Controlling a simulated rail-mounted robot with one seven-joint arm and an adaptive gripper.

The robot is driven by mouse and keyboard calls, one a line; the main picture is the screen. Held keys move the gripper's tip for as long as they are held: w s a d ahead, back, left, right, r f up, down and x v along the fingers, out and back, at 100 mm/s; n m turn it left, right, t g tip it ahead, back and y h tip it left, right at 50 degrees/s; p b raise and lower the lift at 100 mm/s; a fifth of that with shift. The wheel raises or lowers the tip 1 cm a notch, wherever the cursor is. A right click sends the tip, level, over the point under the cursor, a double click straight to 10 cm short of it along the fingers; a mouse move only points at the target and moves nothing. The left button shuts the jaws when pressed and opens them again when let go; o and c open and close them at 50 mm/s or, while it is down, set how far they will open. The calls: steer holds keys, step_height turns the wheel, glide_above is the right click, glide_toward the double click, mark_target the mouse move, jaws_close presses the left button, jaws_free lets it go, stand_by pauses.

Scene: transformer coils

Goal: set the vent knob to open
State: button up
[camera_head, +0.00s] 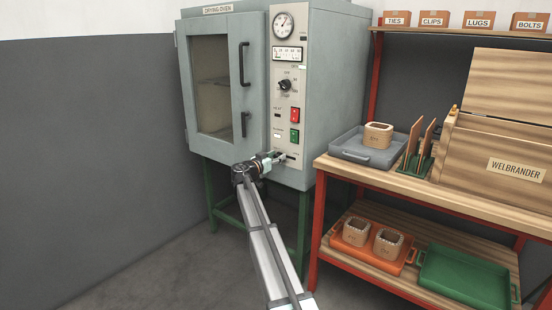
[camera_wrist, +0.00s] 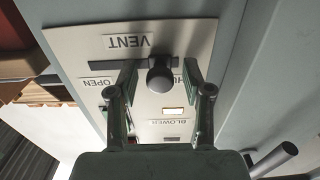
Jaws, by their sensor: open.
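The vent knob (camera_wrist: 160,75) is a dark round knob on a horizontal slot under the VENT label (camera_wrist: 128,42) in the wrist view, where the lettering is upside down. The OPEN label (camera_wrist: 96,83) is at picture left, and the bare slot runs that way from the knob. A partly hidden label is at picture right, so the knob sits nearer that end. My gripper (camera_wrist: 159,72) is open, one finger on each side of the knob, with gaps visible. In the head view my gripper (camera_head: 278,157) is at the bottom of the oven's control panel, hiding the knob.
The drying oven (camera_head: 227,85) has a closed glass door with handles. A red switch (camera_head: 295,115) and green switch (camera_head: 294,140) sit above my gripper. A wooden bench (camera_head: 385,180) with a grey tray (camera_head: 350,146) stands close at right.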

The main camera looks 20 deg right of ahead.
mark_target(293, 158)
jaws_close()
steer(key=shift+s+d+f+b, duration=0.1)
steer(key=shift+s+d+b, duration=0.05)
steer(key=shift+s+b, duration=0.25)
steer(key=s+d+b, duration=0.1)
steer(key=s+b, duration=0.1)
steer(key=s, duration=0.1)
steer(key=s+d+b, duration=0.1)
steer(key=s, duration=0.1)
steer(key=shift+d, duration=0.35)
jaws_free()
steer(key=shift+d, duration=0.1)
